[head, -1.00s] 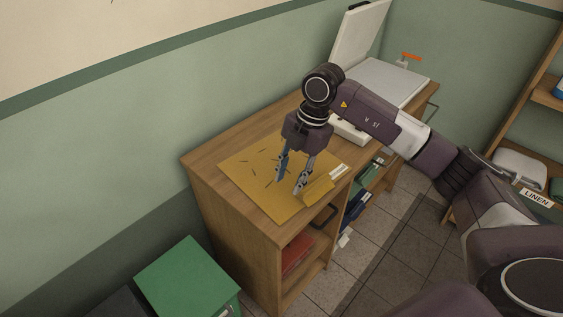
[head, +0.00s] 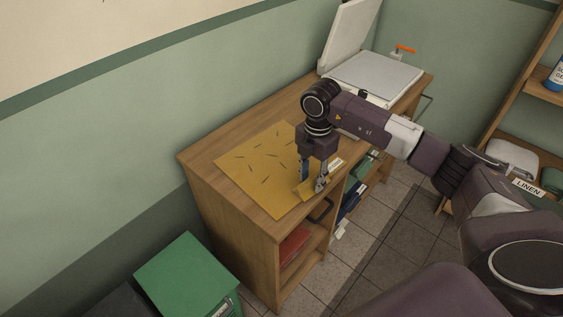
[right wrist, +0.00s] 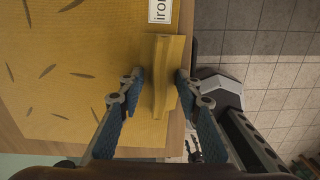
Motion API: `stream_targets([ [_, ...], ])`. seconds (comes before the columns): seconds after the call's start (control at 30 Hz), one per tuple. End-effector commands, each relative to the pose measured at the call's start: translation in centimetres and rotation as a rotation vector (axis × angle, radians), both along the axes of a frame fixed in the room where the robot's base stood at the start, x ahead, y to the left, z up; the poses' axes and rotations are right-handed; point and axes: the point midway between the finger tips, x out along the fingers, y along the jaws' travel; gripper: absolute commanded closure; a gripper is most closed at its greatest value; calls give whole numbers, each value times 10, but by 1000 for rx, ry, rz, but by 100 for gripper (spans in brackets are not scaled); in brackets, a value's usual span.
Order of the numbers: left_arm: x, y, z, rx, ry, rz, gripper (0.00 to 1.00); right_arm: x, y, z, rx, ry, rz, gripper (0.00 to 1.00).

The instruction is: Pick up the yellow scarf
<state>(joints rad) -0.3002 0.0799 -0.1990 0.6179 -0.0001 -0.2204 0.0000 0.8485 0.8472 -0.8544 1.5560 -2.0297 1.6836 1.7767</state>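In the right wrist view the right gripper (right wrist: 158,77) is open, one finger on each side of the scarf. The right finger looks very close to it; whether it touches I cannot tell.
The wooden cabinet (head: 200,168) has open shelves with red and green items. A white label reading "iron" (right wrist: 160,11) lies beside the scarf. A white lidded device (head: 375,75) stands at the far end. A green box (head: 187,272) is at lower left, a linen shelf (head: 515,180) at right.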

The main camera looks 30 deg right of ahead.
Motion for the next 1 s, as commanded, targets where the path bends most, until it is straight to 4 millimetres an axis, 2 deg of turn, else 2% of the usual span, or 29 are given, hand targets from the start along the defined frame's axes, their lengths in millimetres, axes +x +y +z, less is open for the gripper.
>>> stream_targets([
  [0.1, 0, 0, 0, 0, -1, 0, 60, 0, 0, 0, 0, 0, 0, 68],
  [0.4, 1, 0, 0, -1, -3, 0, 60, 0, 0, 0, 1, 0, 1, 100],
  [0.77, 2, 0, 0, -1, -3, -1, 60, 0, 1, 1, 1, -1, 1, 100],
  [1.0, 2, 0, -2, -1, -3, -1, 60, 1, 0, 17, 0, -3, 0, 100],
])
